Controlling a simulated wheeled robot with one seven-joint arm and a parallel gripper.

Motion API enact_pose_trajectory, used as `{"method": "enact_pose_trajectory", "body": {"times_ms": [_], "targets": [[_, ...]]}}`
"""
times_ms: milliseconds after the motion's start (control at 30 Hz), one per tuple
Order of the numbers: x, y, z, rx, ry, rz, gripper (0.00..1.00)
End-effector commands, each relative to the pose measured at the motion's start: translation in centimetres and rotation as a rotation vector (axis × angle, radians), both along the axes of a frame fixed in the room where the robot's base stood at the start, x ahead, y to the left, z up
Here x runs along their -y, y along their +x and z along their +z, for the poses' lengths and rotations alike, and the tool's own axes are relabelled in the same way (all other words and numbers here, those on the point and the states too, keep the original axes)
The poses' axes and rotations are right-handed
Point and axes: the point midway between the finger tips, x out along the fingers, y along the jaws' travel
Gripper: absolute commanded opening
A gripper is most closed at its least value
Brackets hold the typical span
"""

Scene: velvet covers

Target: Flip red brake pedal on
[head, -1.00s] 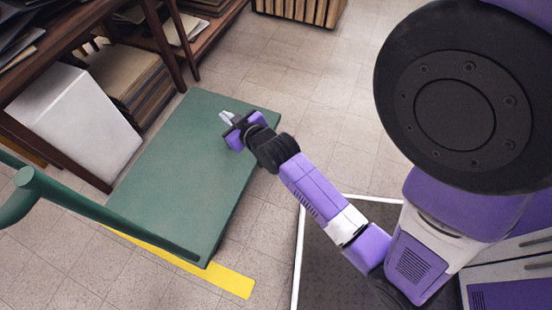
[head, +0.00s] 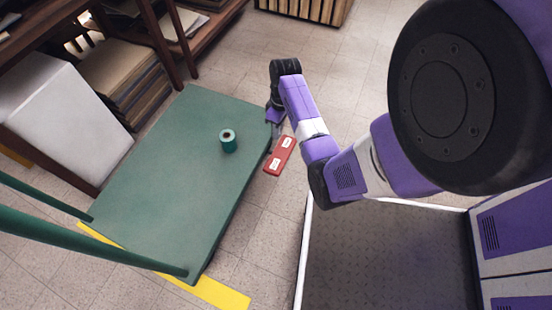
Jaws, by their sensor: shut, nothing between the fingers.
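The red brake pedal (head: 279,156) with two pale labels sticks out from the right edge of the green platform cart (head: 170,180), low beside it. My gripper (head: 274,132) points down at the cart's right edge, just above the pedal's upper left end. Its fingers are shut and hold nothing. The fingertips are small and partly hidden, so I cannot tell whether they touch the pedal.
A teal roll (head: 228,141) stands on the cart's deck. Green handle bars (head: 100,250) rise at the lower left. A yellow floor strip (head: 215,292) runs under the cart. A white box (head: 70,120) and shelving stand left.

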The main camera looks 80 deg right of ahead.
Motion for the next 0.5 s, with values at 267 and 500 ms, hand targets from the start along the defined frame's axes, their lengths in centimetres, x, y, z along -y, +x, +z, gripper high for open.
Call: {"method": "enact_pose_trajectory", "body": {"times_ms": [267, 500], "targets": [[-1.29, -0.63, 0.22, -0.018, 0.049, 0.062, 0.0], [-1.27, -0.62, 0.12, -0.016, 0.047, 0.06, 0.0]]}}
